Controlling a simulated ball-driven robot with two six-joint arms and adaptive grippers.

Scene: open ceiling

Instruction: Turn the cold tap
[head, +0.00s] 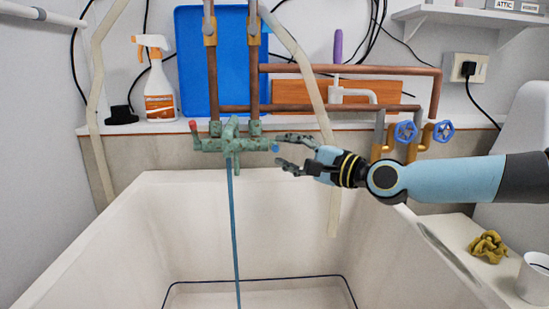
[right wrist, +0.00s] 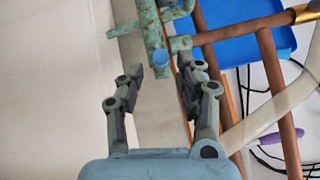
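A green, weathered tap body (head: 232,143) sits on the back edge of the sink, with a red-ended handle (head: 194,127) on its left and a blue-ended cold tap handle (head: 276,148) on its right. A thin blue stream of water (head: 234,220) runs from the spout into the sink. My right gripper (head: 281,151) is open beside the blue end, one finger above and one below. In the right wrist view, the blue end (right wrist: 160,57) lies between and just beyond the open fingertips (right wrist: 160,67). Contact cannot be told. My left gripper is not in view.
The white sink (head: 130,235) is open below the tap. Copper pipes (head: 340,69) and blue wheel valves (head: 405,131) are behind and right. A spray bottle (head: 158,92) stands on the left ledge. A yellow cloth (head: 487,247) and white mug (head: 534,280) sit at right.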

